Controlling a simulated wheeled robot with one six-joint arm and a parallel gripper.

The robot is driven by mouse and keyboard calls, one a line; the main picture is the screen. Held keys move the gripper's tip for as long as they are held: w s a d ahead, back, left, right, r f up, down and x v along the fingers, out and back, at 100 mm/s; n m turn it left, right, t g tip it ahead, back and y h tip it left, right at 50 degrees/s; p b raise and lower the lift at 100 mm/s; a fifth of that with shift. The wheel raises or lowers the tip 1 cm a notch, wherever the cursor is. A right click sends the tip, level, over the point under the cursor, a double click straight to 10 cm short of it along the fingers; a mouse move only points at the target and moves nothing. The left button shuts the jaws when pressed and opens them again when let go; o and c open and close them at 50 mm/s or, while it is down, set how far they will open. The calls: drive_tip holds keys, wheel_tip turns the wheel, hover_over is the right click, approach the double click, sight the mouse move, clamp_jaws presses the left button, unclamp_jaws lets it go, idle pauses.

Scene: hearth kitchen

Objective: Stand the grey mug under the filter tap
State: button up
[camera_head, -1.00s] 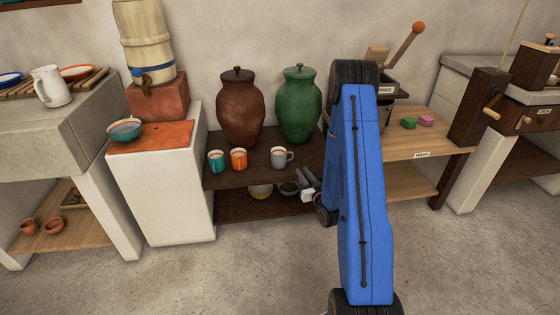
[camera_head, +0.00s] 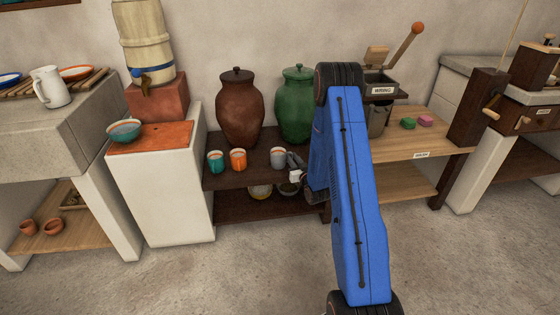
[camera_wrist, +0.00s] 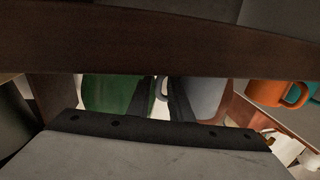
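The grey mug (camera_head: 278,158) stands upright on the dark shelf, its handle side toward my gripper (camera_head: 292,160). In the wrist view the mug (camera_wrist: 208,96) lies beyond my two dark fingers (camera_wrist: 160,98), which are apart. Its handle shows in the gap between them; I cannot tell whether they touch it. A teal bowl (camera_head: 124,131) sits on the terracotta slab (camera_head: 165,137) below the tap.
An orange mug (camera_head: 238,159) and a teal mug (camera_head: 216,161) stand left of the grey one. Brown (camera_head: 240,108) and green (camera_head: 294,105) jars stand behind. Bowls sit on the lower shelf (camera_head: 235,206). A dark shelf edge (camera_wrist: 160,45) spans the wrist view. The floor in front is clear.

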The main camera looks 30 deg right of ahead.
drive_tip(key=shift+w+d, duration=0.1)
drive_tip(key=shift+w, duration=0.4)
clamp_jaws()
drive_tip(key=shift+r, duration=0.1)
wheel_tip(320, 180, up, 10)
drive_tip(key=shift+f, duration=0.15)
